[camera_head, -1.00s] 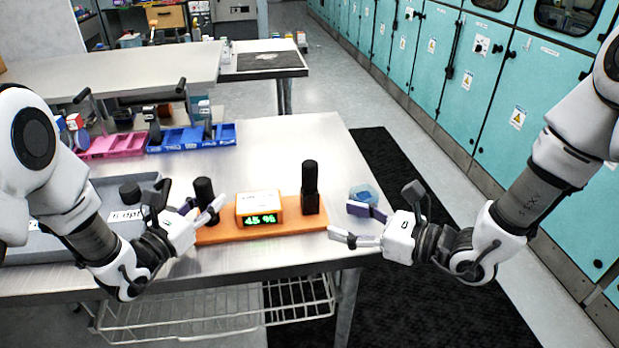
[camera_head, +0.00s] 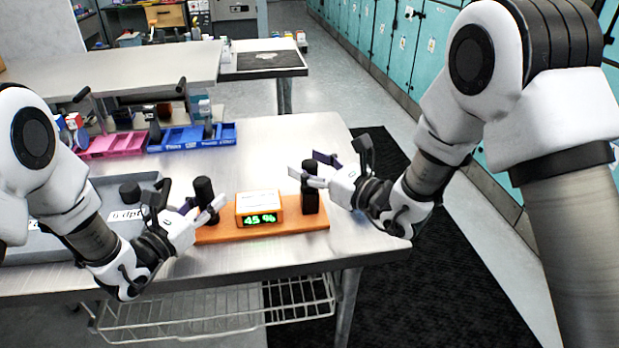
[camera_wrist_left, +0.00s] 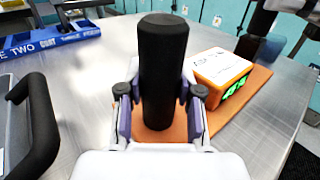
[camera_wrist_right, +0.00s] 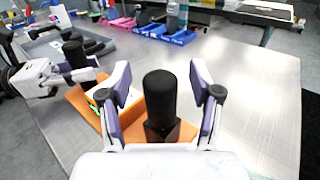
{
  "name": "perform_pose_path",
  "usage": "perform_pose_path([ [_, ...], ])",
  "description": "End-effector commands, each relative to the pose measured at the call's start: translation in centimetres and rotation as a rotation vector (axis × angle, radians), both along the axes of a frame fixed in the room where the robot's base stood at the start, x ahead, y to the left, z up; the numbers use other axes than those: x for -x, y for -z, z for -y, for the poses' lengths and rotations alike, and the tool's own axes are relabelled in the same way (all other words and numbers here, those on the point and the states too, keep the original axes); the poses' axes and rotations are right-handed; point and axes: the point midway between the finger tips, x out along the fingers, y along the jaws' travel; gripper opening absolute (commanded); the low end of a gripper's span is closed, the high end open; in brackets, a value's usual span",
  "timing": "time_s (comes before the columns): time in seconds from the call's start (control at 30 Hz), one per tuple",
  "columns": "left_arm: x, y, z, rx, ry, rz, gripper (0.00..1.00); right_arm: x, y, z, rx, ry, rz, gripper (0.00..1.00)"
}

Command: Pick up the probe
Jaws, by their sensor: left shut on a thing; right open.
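An orange board (camera_head: 285,232) on the table bears an orange box (camera_head: 259,207) whose green display reads 45 %. A black upright cylinder (camera_wrist_left: 163,60) stands at the board's left end, with my left gripper (camera_head: 204,209) shut on it. The probe appears to be the black cylinder (camera_wrist_right: 159,95) at the right end, in a square black holder (camera_wrist_right: 168,131); this stands upright in the head view (camera_head: 310,200) too. My right gripper (camera_wrist_right: 160,78) is open, its fingers on either side of the probe in the right wrist view.
A grey tray (camera_head: 110,192) with a dark handle lies at the left. Blue (camera_head: 190,138) and pink (camera_head: 112,145) bins stand behind. The table (camera_head: 290,140) behind the board is mostly clear. Its right edge is near my right arm.

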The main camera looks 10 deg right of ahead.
Motion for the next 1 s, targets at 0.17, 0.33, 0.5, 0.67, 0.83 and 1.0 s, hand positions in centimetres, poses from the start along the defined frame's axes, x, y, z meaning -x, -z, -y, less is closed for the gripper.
perform_pose_path([
  [0.17,0.0,0.0,0.0,0.0,0.0,0.0,0.0,0.0,0.0,0.1,-0.001,0.001,-0.001,0.5],
  [0.33,0.0,0.0,0.0,0.001,0.0,0.001,0.0,0.1,0.0,0.1,0.0,0.0,-0.001,0.0],
  [0.5,0.0,0.0,0.0,0.0,0.0,0.0,0.0,0.0,0.0,0.1,0.0,0.0,0.0,0.0],
  [0.67,0.0,0.0,0.0,0.0,0.0,0.0,0.0,0.0,-0.4,0.1,0.0,0.0,0.001,0.0],
  [0.83,0.0,0.0,0.0,0.0,0.0,0.0,0.0,0.1,-3.3,0.1,0.001,0.0,0.006,0.0],
  [1.0,0.0,0.0,0.0,0.0,0.0,0.0,0.0,0.0,-7.5,0.1,0.001,0.0,0.006,0.0],
])
